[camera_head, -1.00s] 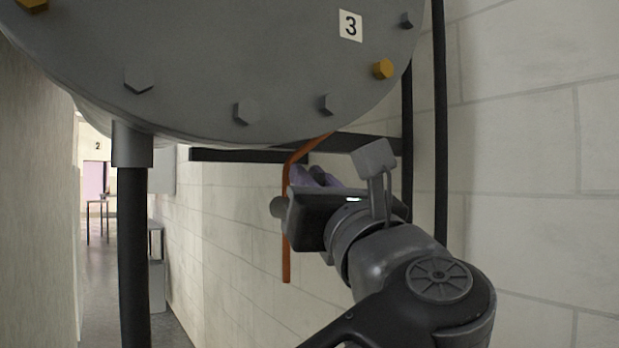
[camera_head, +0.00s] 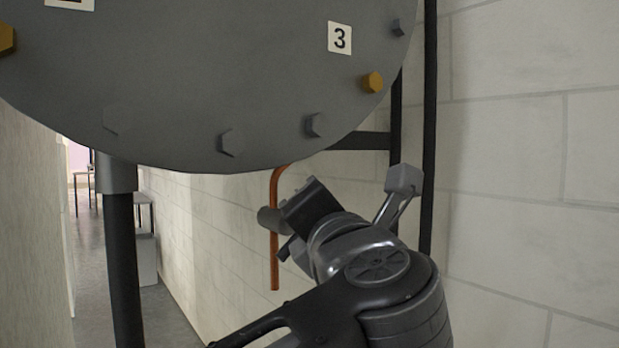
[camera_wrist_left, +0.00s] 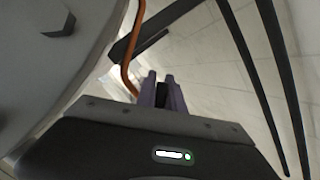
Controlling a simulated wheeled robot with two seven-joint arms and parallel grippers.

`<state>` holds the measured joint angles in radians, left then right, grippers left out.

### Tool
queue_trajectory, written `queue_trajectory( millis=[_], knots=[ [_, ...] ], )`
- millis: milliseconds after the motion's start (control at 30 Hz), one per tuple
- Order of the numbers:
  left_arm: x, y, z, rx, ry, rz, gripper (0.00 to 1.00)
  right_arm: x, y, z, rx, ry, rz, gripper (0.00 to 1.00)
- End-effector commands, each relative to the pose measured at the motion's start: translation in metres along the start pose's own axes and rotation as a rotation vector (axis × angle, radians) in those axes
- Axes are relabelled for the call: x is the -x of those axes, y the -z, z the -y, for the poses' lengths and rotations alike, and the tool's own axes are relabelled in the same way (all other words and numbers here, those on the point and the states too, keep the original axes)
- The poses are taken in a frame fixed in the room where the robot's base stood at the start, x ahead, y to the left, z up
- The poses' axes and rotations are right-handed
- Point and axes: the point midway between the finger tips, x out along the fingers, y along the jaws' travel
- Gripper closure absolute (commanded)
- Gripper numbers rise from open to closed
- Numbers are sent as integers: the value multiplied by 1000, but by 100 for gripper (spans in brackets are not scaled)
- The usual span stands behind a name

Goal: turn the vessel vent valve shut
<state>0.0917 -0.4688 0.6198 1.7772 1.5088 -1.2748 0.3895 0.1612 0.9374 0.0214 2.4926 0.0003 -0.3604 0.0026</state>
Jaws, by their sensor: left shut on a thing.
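The grey vessel (camera_head: 210,80) fills the top of the head view. An orange pipe (camera_head: 274,260) hangs below its lower right edge, with a short grey cylindrical part (camera_head: 268,218) of the vent valve beside it. My left gripper is just right of the pipe in the head view, tilted, its fingertips hidden there. In the left wrist view its two purple fingers (camera_wrist_left: 161,82) are shut on a dark piece, seemingly the vent valve handle, close beside the orange pipe (camera_wrist_left: 130,60). The handle's exact angle is hidden. My right gripper is not in view.
A black vertical post (camera_head: 429,140) and a dark horizontal bar (camera_head: 360,141) stand close behind my left wrist. A pale block wall (camera_head: 530,160) is at the right. A black vessel leg (camera_head: 122,260) stands left, with open floor beyond.

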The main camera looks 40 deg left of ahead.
Motion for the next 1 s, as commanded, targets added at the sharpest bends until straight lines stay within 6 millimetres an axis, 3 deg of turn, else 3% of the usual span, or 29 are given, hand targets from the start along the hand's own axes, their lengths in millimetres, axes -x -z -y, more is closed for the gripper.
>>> queue_trajectory(
  millis=[33, 600, 1000],
  knots=[
    [0, -4, -3, -41, 19, -7, 100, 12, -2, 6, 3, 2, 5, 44],
    [-1, 5, 15, -503, 209, -107, 100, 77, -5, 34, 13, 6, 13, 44],
    [0, 13, 23, -641, 266, -138, 100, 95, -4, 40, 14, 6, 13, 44]
  ],
)
